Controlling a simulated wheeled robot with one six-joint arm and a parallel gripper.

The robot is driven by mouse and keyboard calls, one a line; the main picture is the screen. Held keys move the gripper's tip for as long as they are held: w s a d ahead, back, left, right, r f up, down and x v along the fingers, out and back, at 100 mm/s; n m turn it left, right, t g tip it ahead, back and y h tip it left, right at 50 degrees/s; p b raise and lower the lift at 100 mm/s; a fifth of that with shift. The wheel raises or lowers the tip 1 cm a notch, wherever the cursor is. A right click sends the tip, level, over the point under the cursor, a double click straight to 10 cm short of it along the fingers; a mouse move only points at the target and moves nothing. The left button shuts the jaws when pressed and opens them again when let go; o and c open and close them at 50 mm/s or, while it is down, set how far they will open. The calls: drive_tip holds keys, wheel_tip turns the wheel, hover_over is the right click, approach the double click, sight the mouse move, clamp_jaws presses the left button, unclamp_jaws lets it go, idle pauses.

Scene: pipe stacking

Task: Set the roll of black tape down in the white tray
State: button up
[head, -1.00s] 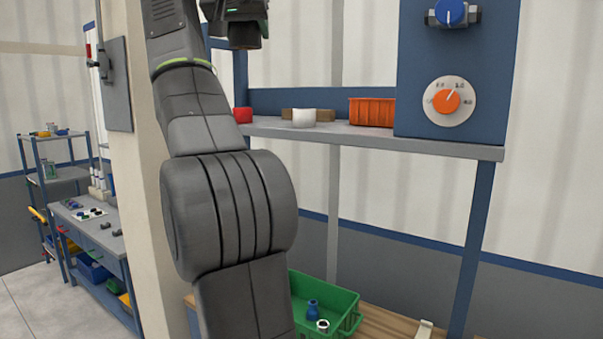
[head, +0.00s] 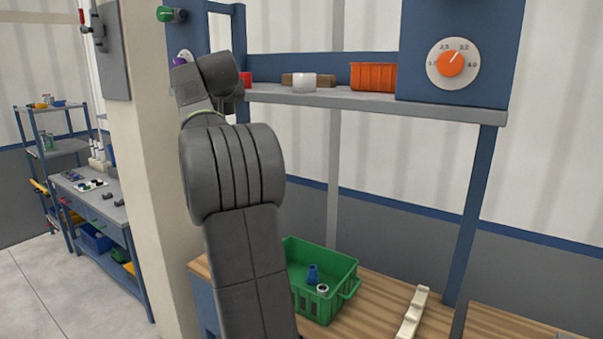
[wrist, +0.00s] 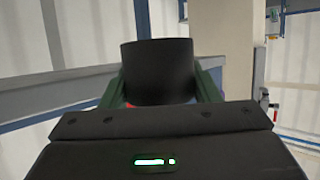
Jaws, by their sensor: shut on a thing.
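My gripper (wrist: 158,88) shows in the wrist view, with green fingers on both sides of a black cylinder, the roll of black tape (wrist: 157,65). It is shut on the tape and holds it up in front of the wrist camera. In the head view my gripper and the tape are hidden behind my arm. No white tray can be made out with certainty. A small flat white thing (head: 91,186) with dark pieces on it lies on the far-left bench, too small to tell whether it is a tray.
A grey shelf (head: 400,106) holds an orange bin (head: 373,77), a white cup (head: 304,83) and a red thing (head: 247,80). A green crate (head: 322,268) stands on the wooden bench (head: 375,290) below. A beige pillar (head: 155,150) stands left of my arm.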

drive_tip(key=w+d+f+n+y, duration=0.1)
drive_tip(key=w+f, duration=0.1)
drive_tip(key=f, duration=1.4)
drive_tip(key=w+d+f, duration=0.1)
drive_tip(key=w+f, duration=0.1)
drive_tip(key=f, duration=1.3)
drive_tip(key=s+d+f+b, duration=0.1)
drive_tip(key=s+d+f, duration=0.15)
drive_tip(key=f, duration=0.45)
drive_tip(key=s+d+f, duration=0.2)
drive_tip(key=d+f, duration=0.1)
drive_tip(key=f, duration=0.4)
drive_tip(key=s+d+f+m+h, duration=0.3)
drive_tip(key=s+d+f+h, duration=0.1)
drive_tip(key=s+d+f, duration=0.9)
drive_tip(key=s+d, duration=0.1)
drive_tip(key=s, duration=0.2)
drive_tip(key=shift+s+m+t+b, duration=0.2)
drive_tip(key=shift+m+t+b, duration=0.1)
drive_tip(key=shift+m+b, duration=0.1)
